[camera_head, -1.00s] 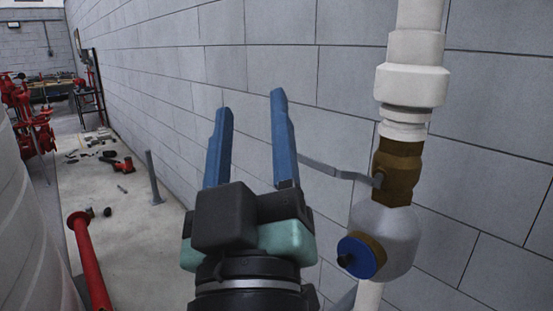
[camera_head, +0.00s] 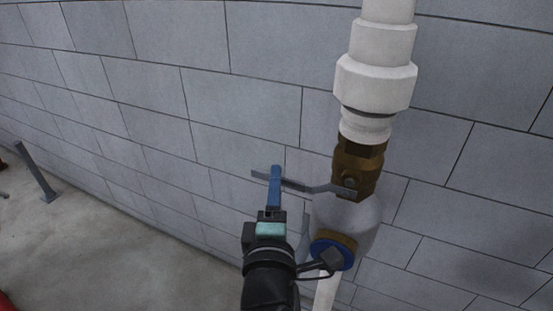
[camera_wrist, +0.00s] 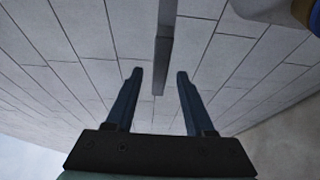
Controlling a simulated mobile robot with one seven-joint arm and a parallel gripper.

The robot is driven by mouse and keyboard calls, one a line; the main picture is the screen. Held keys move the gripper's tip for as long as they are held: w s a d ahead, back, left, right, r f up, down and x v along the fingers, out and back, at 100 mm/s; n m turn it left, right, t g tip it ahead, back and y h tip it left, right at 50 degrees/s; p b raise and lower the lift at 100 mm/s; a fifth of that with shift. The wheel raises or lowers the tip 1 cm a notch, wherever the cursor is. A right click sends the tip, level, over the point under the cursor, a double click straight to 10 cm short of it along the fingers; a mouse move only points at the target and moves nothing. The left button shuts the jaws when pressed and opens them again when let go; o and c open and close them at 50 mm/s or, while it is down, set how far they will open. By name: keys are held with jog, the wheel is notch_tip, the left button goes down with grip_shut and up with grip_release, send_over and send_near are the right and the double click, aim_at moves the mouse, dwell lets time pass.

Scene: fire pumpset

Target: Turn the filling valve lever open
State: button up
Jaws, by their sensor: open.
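The filling valve lever (camera_head: 309,187) is a flat grey bar. It sticks out to the left, about level, from a brass valve body (camera_head: 358,170) on a white vertical pipe. My gripper (camera_head: 276,170) is at the lever's outer part; its blue fingers overlap in this view, and the lever's end shows just left of them. In the wrist view the lever (camera_wrist: 165,45) comes down from the top edge, and its end lies between the lines of the two open fingers (camera_wrist: 158,72). I see gaps on both sides; contact cannot be told.
A grey block wall (camera_head: 150,90) stands close behind the pipe. Below the valve is a pale rounded fitting (camera_head: 347,222) with a blue-rimmed port (camera_head: 332,254). A grey post (camera_head: 37,172) stands on the floor at the far left. The floor at lower left is mostly clear.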

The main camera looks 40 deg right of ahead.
jog(key=p+x, duration=0.1)
jog(key=x, duration=0.5)
jog(key=shift+w, duration=0.1)
grip_shut()
jog(key=shift+a+f, duration=0.1)
dwell(1.2)
